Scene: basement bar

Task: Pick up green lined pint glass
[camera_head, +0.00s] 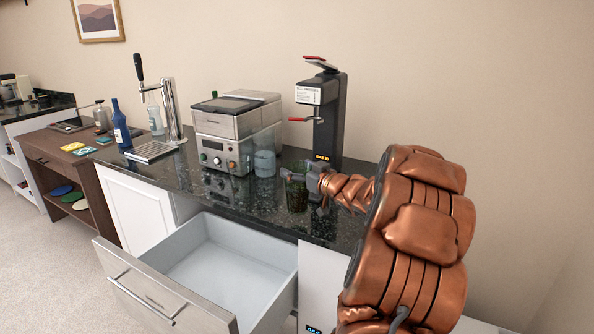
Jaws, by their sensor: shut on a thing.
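The green lined pint glass (296,194) stands upright on the dark speckled counter, near its front edge and below the black dispenser. My gripper (299,173) is at the upper part of the glass, reaching in from the right, and is shut on it. The gripper and my copper-coloured arm cover part of the glass. I cannot see a gap between the glass base and the counter.
A black dispenser (327,125) stands behind the glass. A steel machine (222,137) and a clear container (264,163) stand to the left. An empty drawer (225,262) is pulled open below the counter. A beer tap (172,110) and blue bottle (121,125) stand further left.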

